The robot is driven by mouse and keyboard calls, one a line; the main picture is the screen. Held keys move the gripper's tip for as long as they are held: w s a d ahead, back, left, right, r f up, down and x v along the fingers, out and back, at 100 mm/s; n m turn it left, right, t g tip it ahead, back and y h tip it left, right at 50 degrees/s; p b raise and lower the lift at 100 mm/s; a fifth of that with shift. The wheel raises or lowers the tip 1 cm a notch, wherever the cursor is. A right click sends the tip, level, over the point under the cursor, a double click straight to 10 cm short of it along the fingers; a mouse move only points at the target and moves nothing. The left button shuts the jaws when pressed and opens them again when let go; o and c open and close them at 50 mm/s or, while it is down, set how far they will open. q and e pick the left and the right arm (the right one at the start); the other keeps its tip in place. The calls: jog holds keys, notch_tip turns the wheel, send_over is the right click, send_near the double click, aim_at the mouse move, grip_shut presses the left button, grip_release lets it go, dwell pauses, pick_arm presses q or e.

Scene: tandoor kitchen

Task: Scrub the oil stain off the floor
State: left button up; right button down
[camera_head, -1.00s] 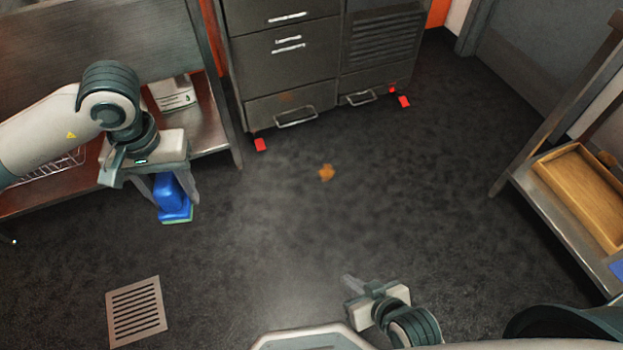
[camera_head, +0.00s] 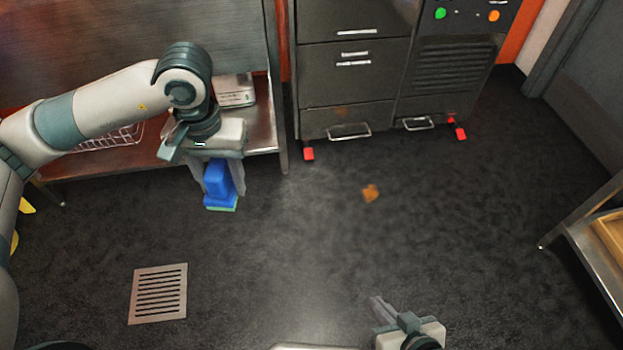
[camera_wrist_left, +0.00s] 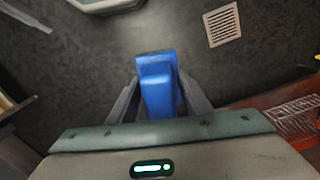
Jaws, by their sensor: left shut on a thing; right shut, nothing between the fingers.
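The oil stain (camera_head: 370,193) is a small orange-brown patch on the dark floor, right of centre in the head view. My left gripper (camera_head: 222,190) is shut on a blue scrubber (camera_head: 217,181) with a green underside, held left of the stain and apart from it. In the left wrist view the blue scrubber (camera_wrist_left: 157,85) sits between the two fingers of my left gripper (camera_wrist_left: 158,105). My right gripper (camera_head: 380,305) is shut and empty at the bottom of the head view, below the stain.
A metal drawer cabinet (camera_head: 355,85) with red feet stands behind the stain. A steel shelf unit (camera_head: 270,130) is at the left, a shelf with a wooden tray (camera_head: 610,235) at the right. A floor drain grate (camera_head: 158,293) lies lower left. Floor around the stain is clear.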

pick_arm(q)
jog(key=w+r, duration=0.3)
jog(key=w, duration=0.5)
jog(key=shift+w+r, duration=0.15)
jog(key=shift+w, duration=0.1)
jog(key=shift+a, duration=0.1)
